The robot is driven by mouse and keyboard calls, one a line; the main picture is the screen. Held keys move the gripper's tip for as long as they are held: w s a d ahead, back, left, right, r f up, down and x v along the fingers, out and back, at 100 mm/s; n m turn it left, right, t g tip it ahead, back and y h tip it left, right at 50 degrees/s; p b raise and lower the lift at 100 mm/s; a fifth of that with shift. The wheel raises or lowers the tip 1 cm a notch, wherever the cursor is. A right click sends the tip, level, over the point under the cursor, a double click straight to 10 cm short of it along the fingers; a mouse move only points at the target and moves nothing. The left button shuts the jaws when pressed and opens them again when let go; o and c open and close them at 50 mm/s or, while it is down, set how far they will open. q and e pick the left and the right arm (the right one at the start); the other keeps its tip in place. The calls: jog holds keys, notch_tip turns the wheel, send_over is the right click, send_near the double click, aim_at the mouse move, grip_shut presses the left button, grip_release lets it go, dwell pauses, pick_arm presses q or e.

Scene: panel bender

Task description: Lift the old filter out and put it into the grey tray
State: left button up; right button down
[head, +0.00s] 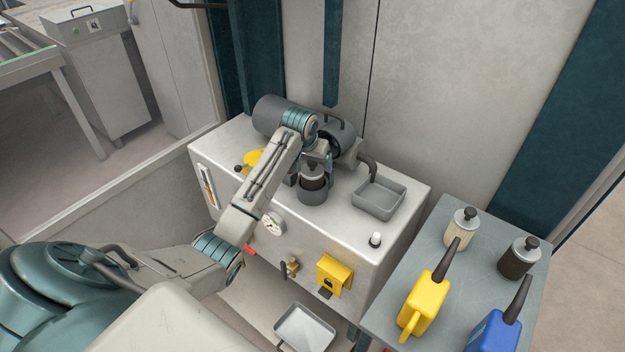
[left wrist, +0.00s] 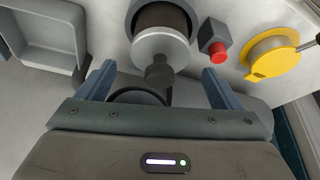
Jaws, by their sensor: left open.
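The old filter (head: 314,182) is dark with a lighter round cap and sits in a grey cup-shaped housing (head: 312,196) on the machine top. In the left wrist view its cap (left wrist: 160,45) and dark knob (left wrist: 159,74) show, the knob lying between the fingers. My left gripper (head: 316,165) is open at the filter's top, with a finger on either side of the knob and gaps visible; it also shows in the left wrist view (left wrist: 157,78). The grey tray (head: 378,198) is empty, right of the housing; its corner shows in the left wrist view (left wrist: 45,40).
A grey cylinder (head: 272,114) and a pipe stand behind the housing. A red button (left wrist: 217,55) and yellow cap (left wrist: 270,57) are close by. A side table (head: 440,240) holds a pale filter (head: 460,230), a dark filter (head: 518,261), and yellow and blue cans. Another tray (head: 304,329) sits below.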

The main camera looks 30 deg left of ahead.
aim_at(313, 168)
pick_arm(q)
jog(key=p+x, duration=0.2)
jog(key=x, duration=0.1)
jog(key=shift+d+f, duration=0.1)
jog(key=shift+w+f, duration=0.25)
jog(key=shift+f, duration=0.35)
jog(key=c, duration=1.5)
jog(key=shift+r+b, duration=0.3)
jog(key=shift+r, duration=0.25)
notch_tip(313, 168, up, 8)
jog(key=b, duration=0.3)
jog(key=shift+f, duration=0.15)
jog(key=shift+r, duration=0.7)
